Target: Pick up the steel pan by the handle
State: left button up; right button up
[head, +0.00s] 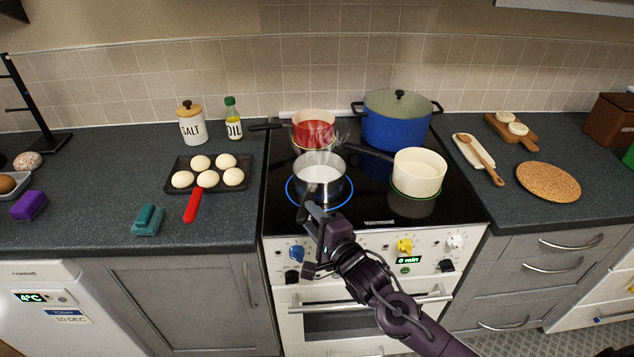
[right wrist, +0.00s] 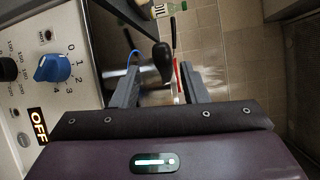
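The steel pan (head: 321,182) sits on the front left burner, inside a lit blue ring, with steam above it. Its dark handle (head: 304,207) points toward the front edge of the cooktop. My right gripper (head: 317,238) is at the stove's front edge, close to the handle end. In the right wrist view the gripper (right wrist: 160,70) is open, and the dark handle end (right wrist: 162,52) shows between and beyond the fingertips. I cannot tell whether a finger touches it. My left gripper is not in view.
A cream pan (head: 420,168) stands to the right, a red pan (head: 313,130) behind, and a blue pot (head: 396,120) at back right. The blue knob (head: 296,254) is close to my right gripper. An egg tray (head: 207,187) and red-handled tool (head: 193,206) lie on the left counter.

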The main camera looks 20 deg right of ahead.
aim_at(304, 208)
jog(key=x, duration=0.2)
jog(key=p+x, duration=0.1)
jog(key=shift+w+r, duration=0.3)
jog(key=shift+w+f, duration=0.15)
jog(key=shift+w, duration=0.15)
jog(key=shift+s, duration=0.1)
grip_shut()
